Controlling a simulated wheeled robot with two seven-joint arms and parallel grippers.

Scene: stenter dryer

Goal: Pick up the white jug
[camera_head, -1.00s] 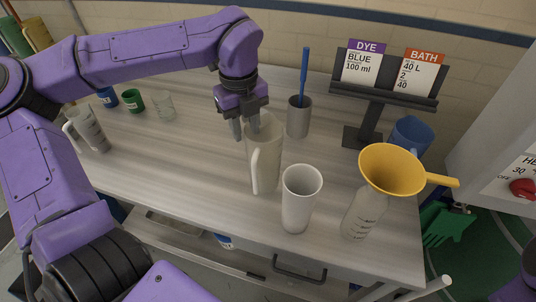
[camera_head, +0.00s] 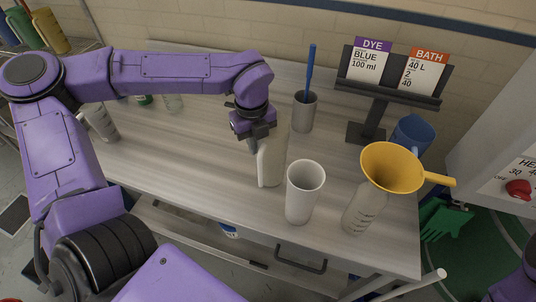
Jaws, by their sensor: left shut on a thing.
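The white jug (camera_head: 271,163) stands upright on the grey table, left of the middle, behind a white cup (camera_head: 304,190). My left gripper (camera_head: 257,142) comes down from above at the jug's upper part and is shut on it. One finger shows on the left side of the jug, near its handle; the other finger is mostly hidden. The wrist covers part of the jug's rim. The jug's base appears to rest on the table. My right gripper is out of view.
A clear bottle with a yellow funnel (camera_head: 391,168) stands at the right front. Behind are a grey cup (camera_head: 304,111) with a blue rod, a card stand (camera_head: 380,100) and a blue jug (camera_head: 412,134). A measuring jug (camera_head: 101,122) stands at the left. The front left table is clear.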

